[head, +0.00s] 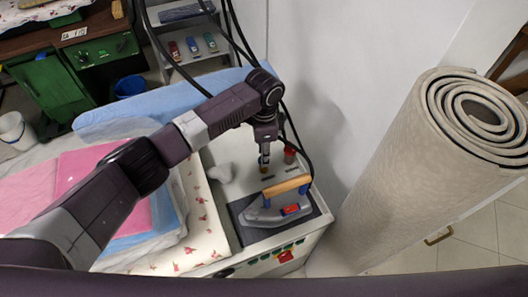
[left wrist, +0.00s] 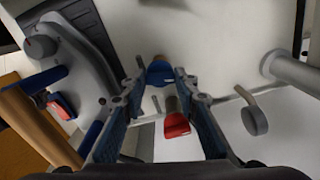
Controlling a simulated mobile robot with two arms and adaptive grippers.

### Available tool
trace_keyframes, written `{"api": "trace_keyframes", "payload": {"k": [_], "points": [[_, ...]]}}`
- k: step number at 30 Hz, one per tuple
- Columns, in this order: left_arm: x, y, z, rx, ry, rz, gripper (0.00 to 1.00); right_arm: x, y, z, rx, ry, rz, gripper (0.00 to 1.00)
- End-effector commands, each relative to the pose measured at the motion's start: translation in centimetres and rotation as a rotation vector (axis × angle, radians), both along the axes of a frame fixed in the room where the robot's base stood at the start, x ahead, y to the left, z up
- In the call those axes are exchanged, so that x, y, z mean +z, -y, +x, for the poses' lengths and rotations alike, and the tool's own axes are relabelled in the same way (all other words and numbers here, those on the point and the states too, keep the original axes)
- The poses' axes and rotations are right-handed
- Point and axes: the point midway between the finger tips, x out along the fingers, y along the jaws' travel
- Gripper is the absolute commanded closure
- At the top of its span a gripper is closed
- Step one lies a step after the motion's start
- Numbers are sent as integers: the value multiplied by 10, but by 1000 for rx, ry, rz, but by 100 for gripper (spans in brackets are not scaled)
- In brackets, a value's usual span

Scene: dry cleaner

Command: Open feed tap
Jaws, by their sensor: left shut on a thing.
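In the left wrist view, a small tap with a blue handle (left wrist: 160,73) sits between the fingertips of my left gripper (left wrist: 159,78), which is shut on it. A red handle (left wrist: 177,124) shows lower, between the fingers in the picture; I cannot tell whether they touch it. No label shows which is the feed tap. My right gripper is not in view.
An iron (head: 270,212) with a wooden handle rests on a dark pad, close to my gripper. A grey lever (left wrist: 255,120) and a pipe (left wrist: 297,72) stand right in the wrist view. A rolled carpet (head: 400,175) stands right; folded cloths (head: 110,180) lie left.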

Motion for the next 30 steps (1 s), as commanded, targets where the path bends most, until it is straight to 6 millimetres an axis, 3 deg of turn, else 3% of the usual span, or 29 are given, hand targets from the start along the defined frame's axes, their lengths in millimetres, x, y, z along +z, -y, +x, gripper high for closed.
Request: {"api": "trace_keyframes", "payload": {"k": [30], "points": [[0, 1, 0, -961, 2, -2, 96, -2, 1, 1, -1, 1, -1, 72]]}}
